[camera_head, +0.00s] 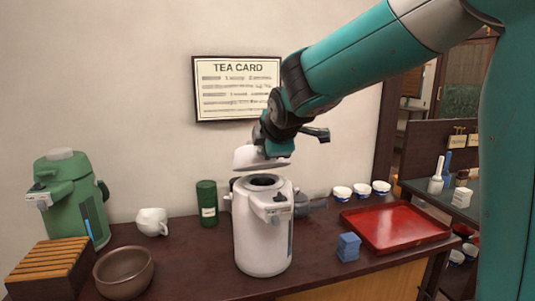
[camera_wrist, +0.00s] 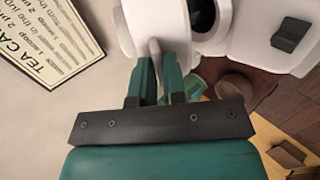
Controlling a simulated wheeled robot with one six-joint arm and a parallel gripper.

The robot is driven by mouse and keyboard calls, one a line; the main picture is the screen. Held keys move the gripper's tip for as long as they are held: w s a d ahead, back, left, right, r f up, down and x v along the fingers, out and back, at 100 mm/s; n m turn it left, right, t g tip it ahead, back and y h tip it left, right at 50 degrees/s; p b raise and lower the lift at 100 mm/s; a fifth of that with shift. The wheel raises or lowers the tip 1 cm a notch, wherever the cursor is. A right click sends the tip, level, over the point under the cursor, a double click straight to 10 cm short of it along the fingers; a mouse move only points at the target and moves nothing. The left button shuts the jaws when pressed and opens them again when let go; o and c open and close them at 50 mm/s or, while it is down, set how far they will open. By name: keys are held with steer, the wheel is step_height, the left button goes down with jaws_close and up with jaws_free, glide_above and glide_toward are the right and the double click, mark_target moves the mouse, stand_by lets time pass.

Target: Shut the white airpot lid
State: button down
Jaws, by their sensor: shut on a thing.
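The white airpot (camera_head: 263,230) stands upright on the dark counter, with its round dark mouth uncovered. Its white lid (camera_head: 262,158) is raised and tilted above the mouth. My gripper (camera_head: 268,140) is above the lid, coming in from the upper right. In the wrist view, the teal fingers of my gripper (camera_wrist: 162,72) are shut on a thin upright part of the white lid (camera_wrist: 118,35). The airpot (camera_wrist: 262,45) also shows there, its dark opening just right of the lid. Whether a hinge joins lid and airpot is hidden.
A green airpot (camera_head: 68,195), a brown bowl (camera_head: 123,272) and a white pitcher (camera_head: 152,221) stand left. A dark green canister (camera_head: 206,203) is behind. A tea card (camera_head: 237,88) hangs on the wall.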

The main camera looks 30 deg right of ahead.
steer(key=shift+s+a+f+b, duration=0.1)
steer(key=shift+s+f+b, duration=0.25)
steer(key=shift+f, duration=0.3)
steer(key=shift+s+a+f+b, duration=0.15)
steer(key=shift+s+f+b, duration=0.2)
steer(key=shift+f, duration=0.3)
steer(key=shift+s+a+f+b, duration=0.1)
steer(key=shift+s+f+b, duration=0.1)
steer(key=shift+s+f, duration=0.35)
steer(key=shift+w+f, duration=0.1)
steer(key=shift+w, duration=0.05)
steer(key=c, duration=1.2)
jaws_free()
steer(key=p+v, duration=1.2)
steer(key=v, duration=0.5)
steer(key=shift+a, duration=0.15)
